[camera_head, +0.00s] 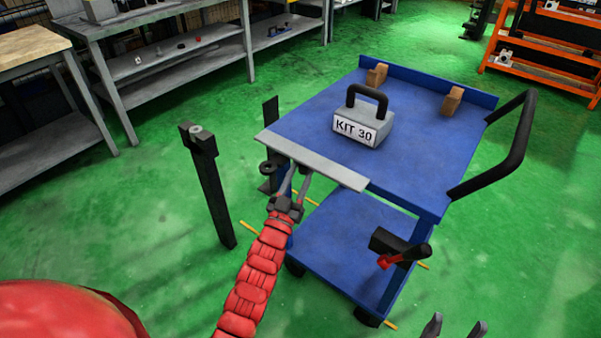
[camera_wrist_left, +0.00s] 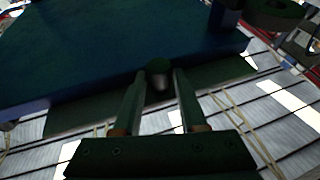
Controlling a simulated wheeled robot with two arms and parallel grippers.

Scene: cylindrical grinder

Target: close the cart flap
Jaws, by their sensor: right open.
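The blue cart (camera_head: 300,118) stands in the middle of the head view. A narrow grey flap (camera_head: 330,172) lies along the near edge of its top shelf, looking roughly level with it. My left gripper (camera_head: 295,182), on the red arm, is at the flap's near side, with its tips partly hidden by the flap. In the left wrist view its two fingers (camera_wrist_left: 158,92) are apart, with a short dark-topped cylinder (camera_wrist_left: 158,72) between their tips; I cannot tell whether they touch it. My right gripper (camera_head: 458,328) is open and empty at the bottom right edge.
A grey block labelled KIT 30 (camera_head: 362,128) and wooden blocks (camera_head: 452,101) sit on the cart's top. A black handle (camera_head: 515,155) juts out right. A black post (camera_head: 213,190) stands left of the cart. Benches line the left; an orange rack (camera_head: 545,50) stands back right.

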